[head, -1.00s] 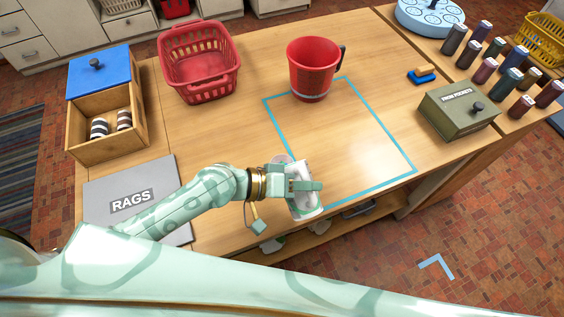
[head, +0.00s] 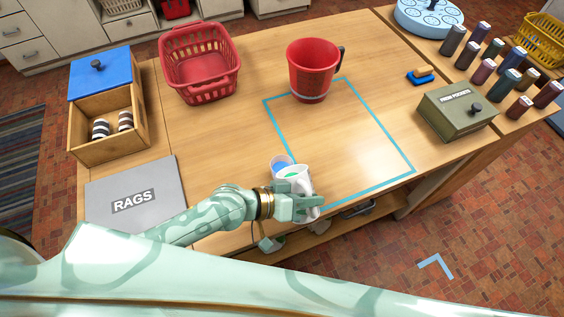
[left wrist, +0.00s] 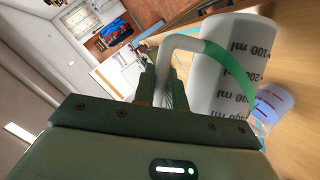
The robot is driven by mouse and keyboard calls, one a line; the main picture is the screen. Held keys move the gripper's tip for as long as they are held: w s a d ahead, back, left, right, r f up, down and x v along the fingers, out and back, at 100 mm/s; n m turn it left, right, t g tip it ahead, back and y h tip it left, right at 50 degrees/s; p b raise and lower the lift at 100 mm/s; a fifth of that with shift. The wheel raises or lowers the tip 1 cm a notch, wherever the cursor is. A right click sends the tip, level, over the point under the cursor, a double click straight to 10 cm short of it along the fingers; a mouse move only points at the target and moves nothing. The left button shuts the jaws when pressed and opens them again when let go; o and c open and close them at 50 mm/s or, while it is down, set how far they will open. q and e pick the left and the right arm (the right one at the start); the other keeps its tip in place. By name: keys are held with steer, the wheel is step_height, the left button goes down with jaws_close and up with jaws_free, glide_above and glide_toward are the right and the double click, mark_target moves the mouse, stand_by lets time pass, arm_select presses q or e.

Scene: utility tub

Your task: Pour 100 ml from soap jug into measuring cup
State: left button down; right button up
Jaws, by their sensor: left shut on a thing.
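My left gripper (head: 314,206) is shut on the handle of a white jug (head: 299,185). The jug stands nearly upright at the table's front edge, with green showing in its open mouth. In the left wrist view the jug (left wrist: 228,75) has black ml marks and a green band, and the gripper (left wrist: 168,90) is at its handle. A small clear measuring cup (head: 281,163) is close behind the jug, with blue showing inside. The cup also shows in the left wrist view (left wrist: 272,103), with red marks. Its level cannot be read. My right gripper is not in view.
A blue tape outline (head: 392,137) marks the table. Behind it stand a big red jug (head: 313,65) and a red basket (head: 200,70). A grey RAGS panel (head: 135,195) and wooden box (head: 108,120) are left; a green box (head: 457,112) is right. The outlined area's middle is clear.

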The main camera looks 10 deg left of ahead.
arm_select(q)
steer(key=shift+s+d+f+m+p, duration=0.15)
steer(key=shift+s+d+m+p, duration=0.15)
steer(key=shift+p, duration=0.2)
steer(key=s+d+f+m+t+y, duration=0.2)
steer(key=s+d+f+m+t, duration=0.2)
steer(key=s+f+m, duration=0.1)
steer(key=shift+s+f, duration=0.15)
steer(key=shift+f, duration=0.4)
steer(key=shift+a, duration=0.1)
